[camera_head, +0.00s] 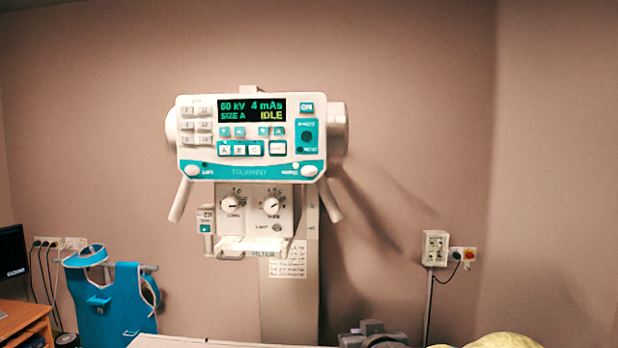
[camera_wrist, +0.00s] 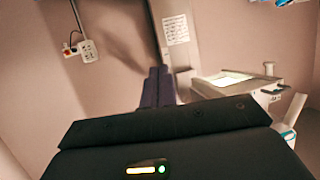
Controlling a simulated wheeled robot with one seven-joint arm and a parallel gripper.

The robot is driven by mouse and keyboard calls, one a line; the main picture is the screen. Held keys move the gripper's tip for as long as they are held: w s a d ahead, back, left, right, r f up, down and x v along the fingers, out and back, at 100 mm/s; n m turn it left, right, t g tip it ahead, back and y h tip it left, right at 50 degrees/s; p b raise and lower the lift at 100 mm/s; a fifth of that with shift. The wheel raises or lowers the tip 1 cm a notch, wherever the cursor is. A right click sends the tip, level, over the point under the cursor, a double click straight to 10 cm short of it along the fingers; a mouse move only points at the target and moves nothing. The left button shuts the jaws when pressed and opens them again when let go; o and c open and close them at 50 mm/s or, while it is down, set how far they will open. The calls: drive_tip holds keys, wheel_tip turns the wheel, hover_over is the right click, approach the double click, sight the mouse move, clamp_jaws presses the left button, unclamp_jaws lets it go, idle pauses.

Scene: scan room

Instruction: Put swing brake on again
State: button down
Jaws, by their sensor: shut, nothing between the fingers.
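The X-ray tube head's control panel (camera_head: 251,137) faces me in the head view, white and teal, with a display reading 60 kV, 4 mAs, SIZE A, IDLE. White oval buttons sit at its lower left (camera_head: 195,169) and lower right (camera_head: 309,171). Their labels are too small to read, so I cannot tell which is the swing brake. A small pale lamp (camera_head: 296,165) shows by the right button. My gripper (camera_wrist: 158,72) is shut and empty in the wrist view, its dark fingers together, apart from the tube head. Only a teal corner of the panel shows there.
Below the panel are two dials and a lit collimator (camera_wrist: 232,78). Handles (camera_head: 180,199) stick out at both sides. A column (camera_head: 290,312) stands behind. A wall socket box (camera_head: 435,247), blue apron (camera_head: 112,310) and desk (camera_head: 18,318) lie around it.

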drive_tip(key=w+a+r+n+t+y, duration=0.1)
drive_tip(key=w+a+r+t+y, duration=0.15)
drive_tip(key=r, duration=0.45)
drive_tip(key=w+a+r+t+y, duration=0.1)
drive_tip(key=a+r+t, duration=0.15)
drive_tip(key=r, duration=0.45)
drive_tip(key=n+t+y, duration=0.3)
drive_tip(key=y, duration=0.3)
approach(309, 171)
drive_tip(key=s+a+r, duration=0.4)
drive_tip(key=s+r, duration=0.1)
drive_tip(key=s, duration=0.1)
drive_tip(key=shift+w+f+p, duration=0.15)
drive_tip(key=shift+f+p, duration=0.1)
drive_tip(key=shift+p, duration=0.1)
drive_tip(key=shift+w+d+p, duration=0.1)
drive_tip(key=shift+w+p, duration=1.1)
drive_tip(key=shift+w, duration=1.05)
drive_tip(key=shift+w+d+p, duration=0.15)
drive_tip(key=shift+w+p, duration=1.05)
drive_tip(key=shift+w, duration=1)
drive_tip(key=shift+f, duration=0.1)
